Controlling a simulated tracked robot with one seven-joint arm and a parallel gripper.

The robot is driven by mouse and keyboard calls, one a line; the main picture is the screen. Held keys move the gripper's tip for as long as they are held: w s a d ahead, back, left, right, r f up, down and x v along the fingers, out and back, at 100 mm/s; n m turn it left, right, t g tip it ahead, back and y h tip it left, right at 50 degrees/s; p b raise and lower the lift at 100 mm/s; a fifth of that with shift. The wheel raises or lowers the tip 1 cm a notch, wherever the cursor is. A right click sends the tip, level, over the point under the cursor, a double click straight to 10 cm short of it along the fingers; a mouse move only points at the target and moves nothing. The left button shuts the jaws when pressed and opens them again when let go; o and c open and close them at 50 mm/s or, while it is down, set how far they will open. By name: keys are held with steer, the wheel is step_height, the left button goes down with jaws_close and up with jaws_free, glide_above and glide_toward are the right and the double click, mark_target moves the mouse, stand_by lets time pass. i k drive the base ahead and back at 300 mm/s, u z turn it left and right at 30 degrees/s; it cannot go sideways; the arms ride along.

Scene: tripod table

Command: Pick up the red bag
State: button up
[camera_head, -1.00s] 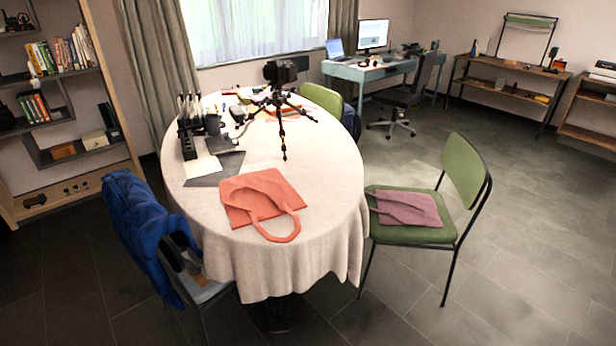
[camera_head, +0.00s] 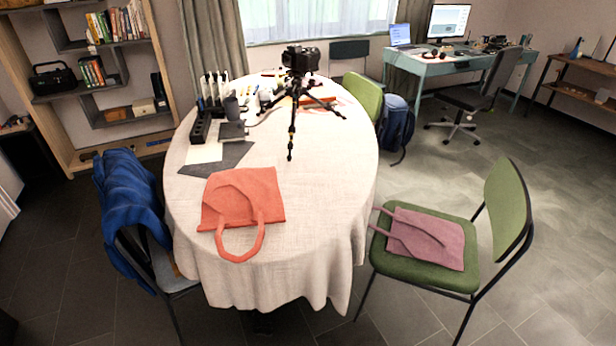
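The red bag (camera_head: 240,196) is an orange-red cloth tote. It lies flat on the near part of the oval table (camera_head: 310,215), which has a white cloth. One of its handles loops toward the table's near edge. A second bag, mauve-pink (camera_head: 426,238), lies on the seat of the green chair to the right. My gripper is not in view, so its state and its place relative to the red bag do not show.
A camera on a black tripod (camera_head: 293,100) stands on the table behind the bag. A chair with a blue jacket (camera_head: 133,215) is at the table's left, and a green chair (camera_head: 420,270) at its right. Open floor (camera_head: 560,240) lies to the right.

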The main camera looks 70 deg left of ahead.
mark_target(239, 198)
steer(key=z, duration=0.15)
steer(key=i, duration=0.75)
steer(key=u, duration=2.85)
steer(key=i, duration=0.95)
steer(key=z, duration=0.2)
steer(key=k, duration=0.85)
steer(key=u, duration=0.05)
